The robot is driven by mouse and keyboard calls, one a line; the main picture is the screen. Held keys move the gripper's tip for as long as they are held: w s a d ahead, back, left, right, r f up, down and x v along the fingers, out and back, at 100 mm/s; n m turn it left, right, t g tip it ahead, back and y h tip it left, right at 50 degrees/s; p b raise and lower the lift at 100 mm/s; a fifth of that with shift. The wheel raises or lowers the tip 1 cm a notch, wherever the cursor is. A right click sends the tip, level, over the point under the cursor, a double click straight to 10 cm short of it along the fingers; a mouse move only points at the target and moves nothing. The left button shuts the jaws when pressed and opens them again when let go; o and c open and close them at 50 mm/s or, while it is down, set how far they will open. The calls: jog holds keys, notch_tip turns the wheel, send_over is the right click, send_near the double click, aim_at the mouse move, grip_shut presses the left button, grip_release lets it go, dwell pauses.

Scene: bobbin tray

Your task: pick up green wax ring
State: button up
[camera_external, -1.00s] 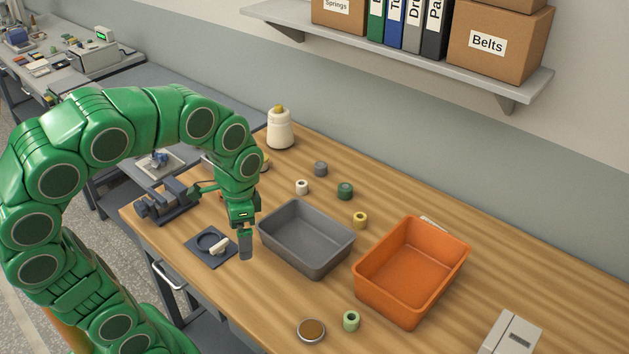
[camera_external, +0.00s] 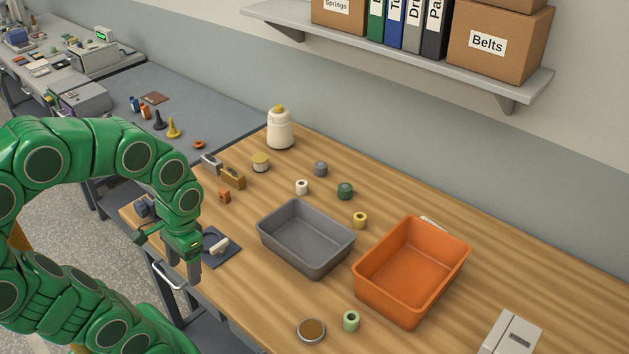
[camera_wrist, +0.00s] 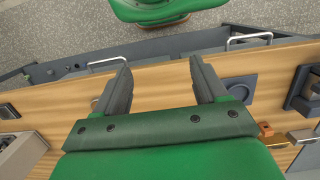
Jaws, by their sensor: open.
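Two green ring-shaped pieces show in the external view. A light green one (camera_external: 351,320) stands near the table's front edge, and a dark green one (camera_external: 345,191) stands farther back beyond the grey bin; I cannot tell from looks alone which is the wax ring. My gripper (camera_external: 188,284) is at the table's front left edge, beside the dark pad and well apart from both. In the wrist view my gripper (camera_wrist: 158,76) is open with nothing between its fingers. Neither green piece can be made out there.
A grey bin (camera_external: 268,238) and an orange bin (camera_external: 362,290) stand mid-table. A round brown-topped tin (camera_external: 311,330) lies beside the light green piece. A dark pad (camera_external: 229,256) holds a pale piece. White (camera_external: 302,187) and yellow (camera_external: 360,220) rings stand behind the grey bin.

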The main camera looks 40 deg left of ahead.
jog(key=t, duration=0.2)
send_near(351, 318)
jog(key=s+d, duration=0.1)
jog(key=shift+d+f+m, duration=0.2)
jog(key=shift+f+m, duration=0.2)
jog(key=shift+f, duration=0.5)
jog(key=shift+a+f, duration=0.25)
jog(key=shift+f, duration=0.9)
jog(key=shift+a+f, duration=0.1)
jog(key=shift+f, duration=1.8)
